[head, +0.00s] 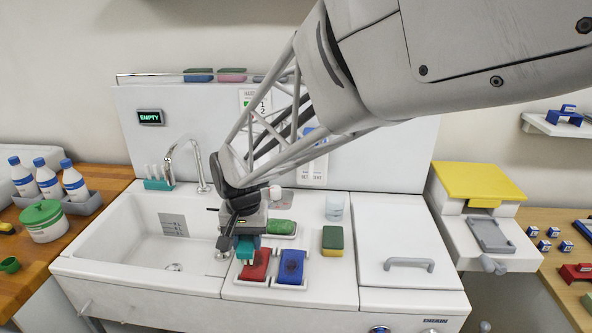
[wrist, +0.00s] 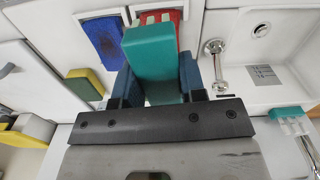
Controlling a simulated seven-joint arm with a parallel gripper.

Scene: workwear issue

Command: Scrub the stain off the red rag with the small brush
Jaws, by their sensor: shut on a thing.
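My gripper (head: 246,238) is shut on the small teal brush (head: 245,250), and the brush also shows between the fingers in the wrist view (wrist: 153,55). Its pale bristles point away from the wrist, toward the red rag (head: 260,266). The red rag lies in a shallow white tray on the counter right of the sink. In the wrist view the red rag (wrist: 182,28) shows partly behind the brush. The brush covers part of the rag, so I cannot tell the stain's extent or whether the bristles touch the cloth.
A blue rag (head: 291,266) with a dark patch lies right of the red one. A green cloth (head: 281,227) lies behind them. A yellow-green sponge (head: 332,240) and a clear cup (head: 334,207) stand to the right. The sink (head: 120,246) and its faucet (head: 195,165) are left.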

